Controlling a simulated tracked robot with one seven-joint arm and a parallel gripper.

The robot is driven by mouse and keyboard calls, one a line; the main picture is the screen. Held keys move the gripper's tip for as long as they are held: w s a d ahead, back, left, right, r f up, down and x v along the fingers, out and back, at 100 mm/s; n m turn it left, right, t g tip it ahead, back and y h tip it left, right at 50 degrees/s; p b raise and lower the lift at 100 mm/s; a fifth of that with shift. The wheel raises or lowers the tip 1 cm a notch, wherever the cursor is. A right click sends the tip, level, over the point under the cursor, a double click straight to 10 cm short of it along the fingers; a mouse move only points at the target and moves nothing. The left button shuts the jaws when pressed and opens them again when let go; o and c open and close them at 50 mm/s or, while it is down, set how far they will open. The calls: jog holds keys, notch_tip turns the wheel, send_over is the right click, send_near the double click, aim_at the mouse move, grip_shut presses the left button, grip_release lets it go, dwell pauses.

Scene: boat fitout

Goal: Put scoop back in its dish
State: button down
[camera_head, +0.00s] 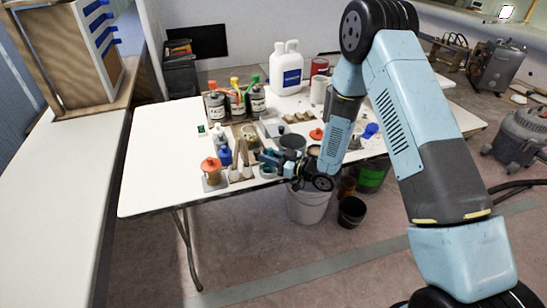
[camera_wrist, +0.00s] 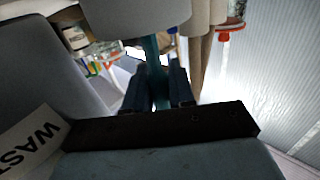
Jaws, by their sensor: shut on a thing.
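My gripper (camera_head: 266,159) is at the front edge of the white table, pointing left, low over the tabletop. In the wrist view its two dark fingers (camera_wrist: 158,85) are shut on a narrow teal piece, which I take to be the scoop (camera_wrist: 152,50). Its far end is hidden behind grey shapes at the top of that view. A small round pale-teal dish (camera_head: 267,173) is just below the gripper in the head view, and may be the scoop's dish. I cannot tell whether the scoop touches anything.
Labelled bottles (camera_head: 237,104) and a white jug (camera_head: 287,70) stand farther back. The table's left part is clear.

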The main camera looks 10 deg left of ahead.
jog(key=c, duration=1)
grip_release()
jog(key=shift+o, duration=0.2)
